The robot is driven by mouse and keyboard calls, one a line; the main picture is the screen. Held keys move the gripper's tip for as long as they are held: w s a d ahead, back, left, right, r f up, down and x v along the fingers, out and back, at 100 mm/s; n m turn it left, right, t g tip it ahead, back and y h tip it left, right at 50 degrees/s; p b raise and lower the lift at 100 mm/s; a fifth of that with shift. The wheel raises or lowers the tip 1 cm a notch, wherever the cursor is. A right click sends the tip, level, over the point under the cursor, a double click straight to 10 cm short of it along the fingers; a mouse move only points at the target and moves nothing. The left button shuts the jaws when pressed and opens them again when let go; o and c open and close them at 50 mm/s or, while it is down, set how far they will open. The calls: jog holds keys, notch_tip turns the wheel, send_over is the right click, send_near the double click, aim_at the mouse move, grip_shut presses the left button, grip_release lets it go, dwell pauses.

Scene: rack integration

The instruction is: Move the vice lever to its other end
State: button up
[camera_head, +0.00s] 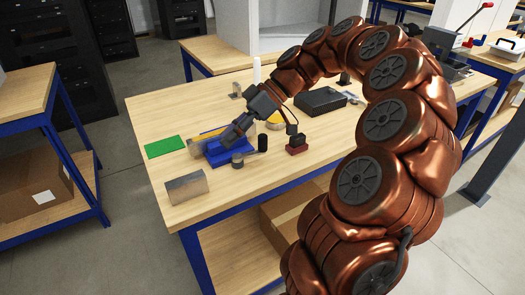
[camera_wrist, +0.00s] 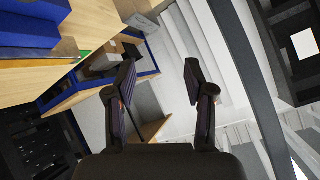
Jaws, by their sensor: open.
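A low blue block-like body (camera_head: 222,156), possibly the vice, sits on the wooden workbench (camera_head: 270,185) near its front left. I cannot clearly make out its lever. A short grey cylinder (camera_head: 237,161) and a black upright peg (camera_head: 263,144) stand by its front right. My gripper (camera_head: 229,137) is over the blue body in the head view and hides part of it. In the wrist view my gripper (camera_wrist: 160,68) is open, with nothing between its fingers. A blue surface (camera_wrist: 30,22) shows at the upper left there, outside the fingers.
A green mat (camera_head: 164,146) and a metal half-round piece (camera_head: 187,187) lie to the left on the bench. A black tool on a red base (camera_head: 297,145) and a black tray (camera_head: 323,101) are to the right. A red-tipped lever (camera_head: 487,6) rises at the far right.

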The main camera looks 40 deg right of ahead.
aim_at(263, 141)
jog(key=d+f+t+b, duration=0.1)
jog(key=d+f, duration=0.1)
jog(key=d, duration=0.4)
jog(key=d+f+n+t+y+b, duration=0.1)
jog(key=d+f+t, duration=0.1)
jog(key=d, duration=0.4)
jog(key=w+d+f+t+b, duration=0.1)
jog(key=d+f+t, duration=0.1)
jog(key=d, duration=0.4)
jog(key=shift+w+d+f+b, duration=0.1)
jog(key=shift+d+f+b, duration=0.2)
jog(key=shift+f, duration=0.3)
jog(key=shift+r+p+x, duration=0.2)
jog(key=shift+p+x, duration=0.5)
jog(key=shift+x, duration=3.2)
grip_shut()
